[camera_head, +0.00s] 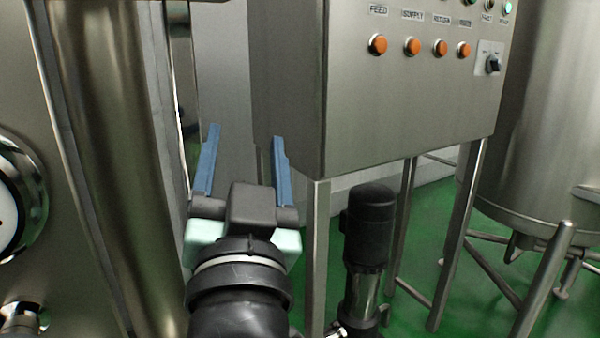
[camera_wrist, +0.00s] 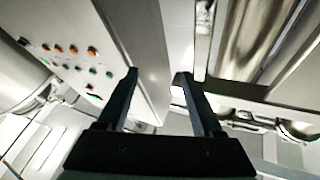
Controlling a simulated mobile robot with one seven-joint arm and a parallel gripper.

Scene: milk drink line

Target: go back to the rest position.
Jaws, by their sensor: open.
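My gripper (camera_head: 243,160) is open and empty, its two blue fingers apart and pointing away from the head camera. In the head view it is beside the left side of the steel control cabinet (camera_head: 290,75). In the wrist view the two dark fingers (camera_wrist: 155,85) also stand apart with nothing between them. The cabinet (camera_wrist: 140,45) shows behind and to the left of the fingers there. I cannot tell the exact gap between the fingers and the cabinet.
The cabinet front carries a row of orange buttons (camera_head: 412,46) and a black knob (camera_head: 492,65). A black pump (camera_head: 370,225) stands below it. A large steel tank (camera_head: 545,120) is at right. Steel equipment (camera_head: 110,150) with a gauge (camera_head: 15,200) is close at left. Green floor (camera_head: 425,215) shows between the legs.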

